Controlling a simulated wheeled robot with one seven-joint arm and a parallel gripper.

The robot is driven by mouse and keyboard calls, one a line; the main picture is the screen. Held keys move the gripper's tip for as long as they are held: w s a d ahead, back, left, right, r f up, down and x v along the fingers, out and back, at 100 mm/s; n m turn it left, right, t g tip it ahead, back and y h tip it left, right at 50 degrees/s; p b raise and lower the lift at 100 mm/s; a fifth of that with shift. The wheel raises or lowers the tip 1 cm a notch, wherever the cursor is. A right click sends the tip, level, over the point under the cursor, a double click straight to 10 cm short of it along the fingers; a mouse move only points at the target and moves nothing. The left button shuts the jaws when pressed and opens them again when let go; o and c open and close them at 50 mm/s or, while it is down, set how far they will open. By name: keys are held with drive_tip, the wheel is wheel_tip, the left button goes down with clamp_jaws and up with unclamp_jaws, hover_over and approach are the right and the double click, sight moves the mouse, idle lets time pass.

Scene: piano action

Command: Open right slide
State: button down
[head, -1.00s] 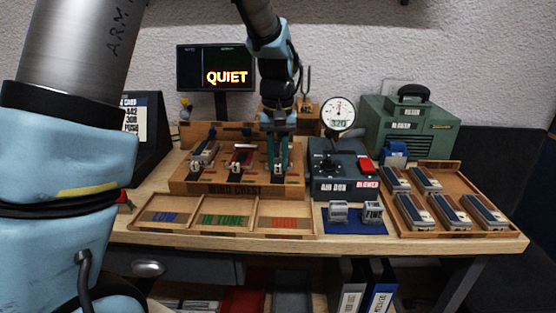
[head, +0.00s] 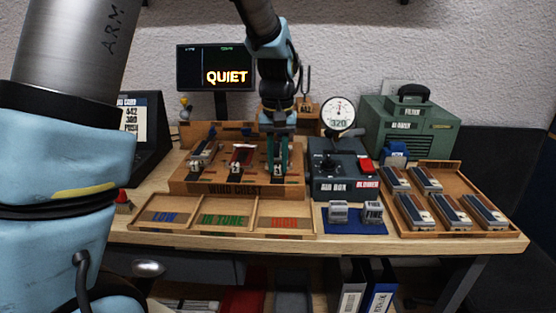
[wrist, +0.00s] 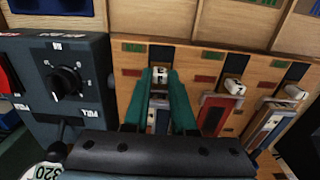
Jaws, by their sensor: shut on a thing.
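The wind chest (head: 215,188) stands on the bench with three slides in a row, each with a pale numbered knob at its front. The right slide's knob (wrist: 160,74) shows between the green fingertips in the wrist view. My gripper (head: 278,170) reaches down over the right slide and is shut on that knob; the gripper also shows in the wrist view (wrist: 160,80). The fingers and wrist hide most of the right slide's body. The middle slide (head: 242,157) is red and the left slide (head: 203,153) is blue-grey; both are clear of my gripper.
The air box (head: 340,180) with its black knob stands close on the right of the chest, with a dial gauge (head: 339,112) behind it. Sorting trays (head: 225,228) lie in front. A wooden tray (head: 460,176) of several reed blocks is at right. The screen (head: 215,68) reads QUIET.

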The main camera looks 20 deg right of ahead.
drive_tip(key=shift+s+a, duration=0.35)
drive_tip(key=shift+s, duration=0.4)
drive_tip(key=shift+s+a, duration=0.3)
drive_tip(key=shift+s, duration=0.45)
drive_tip(key=c, duration=0.7)
unclamp_jaws()
wheel_tip(320, 180, up, 11)
drive_tip(key=shift+f+b, duration=0.1)
drive_tip(key=shift+b, duration=0.3)
drive_tip(key=shift+a, duration=0.1)
